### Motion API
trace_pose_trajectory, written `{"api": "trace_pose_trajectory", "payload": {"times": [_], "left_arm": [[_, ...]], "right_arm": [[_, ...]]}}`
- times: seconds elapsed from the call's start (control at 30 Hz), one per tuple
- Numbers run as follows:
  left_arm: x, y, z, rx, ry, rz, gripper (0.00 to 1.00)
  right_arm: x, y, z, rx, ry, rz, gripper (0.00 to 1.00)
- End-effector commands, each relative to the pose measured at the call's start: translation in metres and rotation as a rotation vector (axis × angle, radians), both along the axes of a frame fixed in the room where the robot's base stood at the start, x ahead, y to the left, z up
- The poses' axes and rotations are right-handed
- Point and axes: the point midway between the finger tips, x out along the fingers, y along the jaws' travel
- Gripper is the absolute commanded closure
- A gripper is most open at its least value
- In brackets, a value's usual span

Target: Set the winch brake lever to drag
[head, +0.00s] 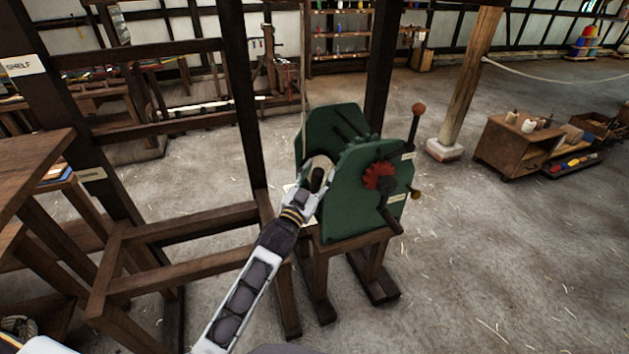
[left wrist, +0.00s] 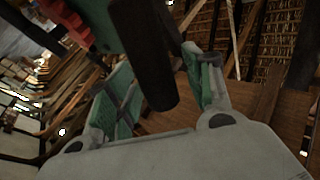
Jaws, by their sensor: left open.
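The winch (head: 345,195) has green side plates and stands on a dark wooden frame. A dark lever with an orange-red ball knob (head: 418,109) rises steeply at its right side, leaning slightly right. It appears to be the brake lever; its setting cannot be read. My left gripper (head: 318,174) is at the winch's left front, well apart from that lever. In the left wrist view its fingers (left wrist: 163,85) are open, with a dark cylindrical grip (left wrist: 147,55) in front of or between them; contact cannot be told. My right gripper is not in view.
A red toothed wheel (head: 379,177) and a dark crank (head: 388,212) are on the winch's right face. A small pale label (head: 408,156) is beside the lever. Dark posts and wooden rails (head: 185,225) stand left. A wooden cart (head: 512,148) is farther right.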

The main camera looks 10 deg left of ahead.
Motion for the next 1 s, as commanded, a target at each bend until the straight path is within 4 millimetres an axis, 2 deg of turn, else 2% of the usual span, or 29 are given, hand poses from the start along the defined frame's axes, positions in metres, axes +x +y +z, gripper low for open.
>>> {"api": "trace_pose_trajectory", "payload": {"times": [0.37,1.0], "left_arm": [[-0.013,0.003,-0.004,0.0,0.0,0.0,0.49],[-0.062,0.014,-0.017,0.001,0.002,0.0,0.49]], "right_arm": [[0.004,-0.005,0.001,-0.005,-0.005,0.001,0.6],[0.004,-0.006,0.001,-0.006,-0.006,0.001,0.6]]}}
